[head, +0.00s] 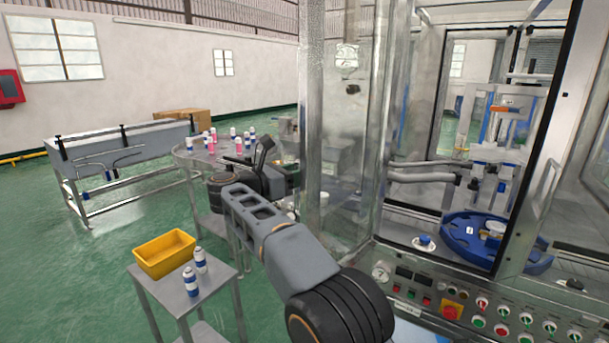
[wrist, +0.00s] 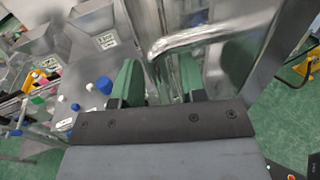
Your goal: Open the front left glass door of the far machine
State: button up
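A tall glass-walled machine with metal frame posts fills the right of the head view. Its left glass panel (head: 343,130) stands behind and right of my gripper; I cannot tell whether this is the named door or how far it is open. My gripper (head: 262,150) is at the end of my outstretched arm, left of the panel. In the wrist view its two green fingertips (wrist: 160,80) stand apart. A bent shiny metal tube (wrist: 190,40) runs just beyond them. I cannot tell whether it touches a finger or whether it is a door handle.
A round metal table (head: 190,153) with several small bottles lies behind my gripper. A small stand (head: 212,290) with a yellow bin (head: 164,252) and two cans is at the lower left. A control panel (head: 490,315) runs along the machine's front. Green floor is open at left.

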jog(key=b+v, duration=0.2)
jog(key=v, duration=1.1)
jog(key=shift+s+a, duration=0.25)
jog(key=shift+a, duration=0.1)
